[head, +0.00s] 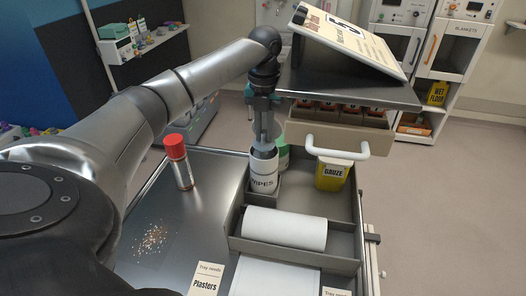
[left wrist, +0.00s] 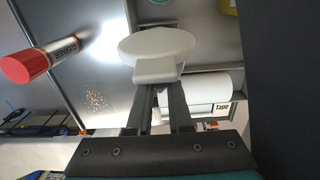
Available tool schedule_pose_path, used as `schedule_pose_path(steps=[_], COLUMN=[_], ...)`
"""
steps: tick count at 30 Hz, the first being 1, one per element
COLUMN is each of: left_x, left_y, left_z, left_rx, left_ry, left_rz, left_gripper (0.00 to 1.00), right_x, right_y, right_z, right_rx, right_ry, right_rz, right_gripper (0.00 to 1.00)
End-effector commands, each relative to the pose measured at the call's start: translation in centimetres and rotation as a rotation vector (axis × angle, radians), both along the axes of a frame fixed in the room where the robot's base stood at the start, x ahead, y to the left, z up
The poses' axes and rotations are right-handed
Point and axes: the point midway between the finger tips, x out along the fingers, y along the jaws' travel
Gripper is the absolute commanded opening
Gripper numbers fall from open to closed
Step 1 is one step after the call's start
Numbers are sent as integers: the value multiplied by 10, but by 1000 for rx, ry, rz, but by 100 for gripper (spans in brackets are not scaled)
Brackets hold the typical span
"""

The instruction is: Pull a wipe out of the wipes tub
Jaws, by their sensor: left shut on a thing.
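The wipes tub (head: 263,176) is a white cylinder with dark lettering ending in "IPES". It stands upright in a tray compartment in the head view. My left gripper (head: 265,141) points down right over the tub's mouth. In the left wrist view its fingers (left wrist: 160,88) are shut on a white wipe (left wrist: 157,45), which shows as a broad rounded shape with a narrower part at the fingertips. The wipe hides what lies behind it there. I cannot tell whether its lower end is inside the tub. My right gripper is not in view.
A yellow gauze pot (head: 332,175) stands to the right, a green item (head: 284,152) close behind the tub. A white roll (head: 285,228) lies in front. A drawer handle (head: 338,151) juts out behind.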

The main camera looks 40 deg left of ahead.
Motion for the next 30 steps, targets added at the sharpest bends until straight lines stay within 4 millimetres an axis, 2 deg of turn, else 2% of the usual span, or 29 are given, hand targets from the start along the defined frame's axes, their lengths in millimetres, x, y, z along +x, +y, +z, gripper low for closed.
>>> schedule_pose_path(steps=[18, 30], left_x=[-34, -36], left_y=[-30, -35], left_z=[18, 19], left_rx=[-2, -6], left_ry=[-1, -2], left_rz=[-6, -12], left_gripper=[0, 0], right_x=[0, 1], right_y=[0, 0], right_z=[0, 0], right_rx=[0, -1], right_ry=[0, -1], right_rz=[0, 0], right_gripper=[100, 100])
